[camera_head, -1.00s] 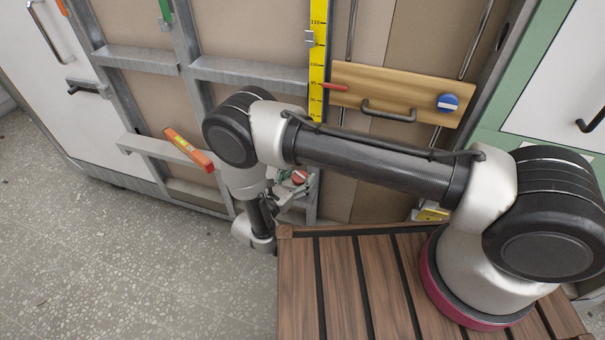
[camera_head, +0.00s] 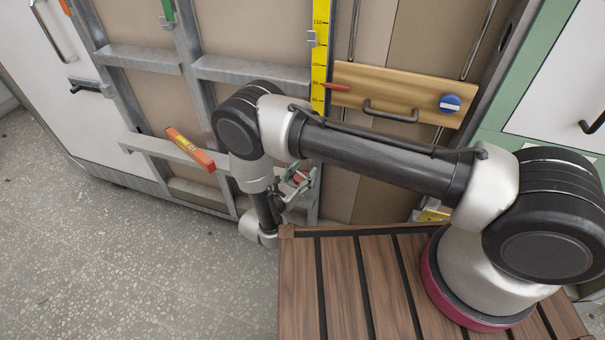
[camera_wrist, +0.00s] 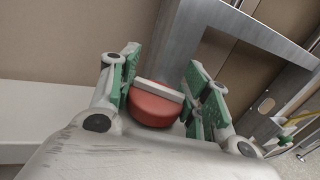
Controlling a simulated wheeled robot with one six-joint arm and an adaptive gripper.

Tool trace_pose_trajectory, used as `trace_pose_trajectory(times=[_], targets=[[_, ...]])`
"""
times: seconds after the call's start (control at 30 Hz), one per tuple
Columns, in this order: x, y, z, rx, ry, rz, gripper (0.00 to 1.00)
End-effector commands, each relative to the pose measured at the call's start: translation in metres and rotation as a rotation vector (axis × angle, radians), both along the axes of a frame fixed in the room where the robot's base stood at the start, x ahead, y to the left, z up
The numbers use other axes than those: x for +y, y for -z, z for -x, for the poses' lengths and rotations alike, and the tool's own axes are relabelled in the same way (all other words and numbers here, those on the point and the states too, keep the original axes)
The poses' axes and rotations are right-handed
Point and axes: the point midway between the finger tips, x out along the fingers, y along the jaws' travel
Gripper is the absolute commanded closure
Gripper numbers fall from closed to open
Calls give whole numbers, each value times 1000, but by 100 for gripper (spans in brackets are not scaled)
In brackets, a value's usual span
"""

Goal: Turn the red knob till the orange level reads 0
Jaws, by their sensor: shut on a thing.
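The red knob (camera_wrist: 152,107) is round with a pale grip bar across it, and it sits between the green-padded fingers of my gripper (camera_wrist: 160,92) in the wrist view. My gripper is shut on the knob. In the head view my gripper (camera_head: 292,180) is low at the metal frame, and the knob is mostly hidden by the fingers. The orange level (camera_head: 190,149) lies on a frame rail to the left of my gripper, tilted down to the right in the picture. Its reading is too small to make out.
A yellow ruler (camera_head: 319,60) runs up a post. A wooden board (camera_head: 405,88) with a dark handle and a blue knob (camera_head: 449,103) is right of it. Metal rails (camera_head: 251,73) cross the wall panels. Grey speckled floor (camera_head: 120,250) is clear at left.

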Motion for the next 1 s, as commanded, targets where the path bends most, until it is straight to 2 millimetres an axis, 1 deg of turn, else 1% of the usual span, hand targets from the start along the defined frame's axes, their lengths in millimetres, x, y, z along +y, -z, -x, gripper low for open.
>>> trace_pose_trajectory(times=[0.17,0.7,1.0], targets=[[0,-1,0,1,-81,3,77],[1,-2,-1,-1,-440,1,76],[3,-2,-2,-2,-530,0,76]])
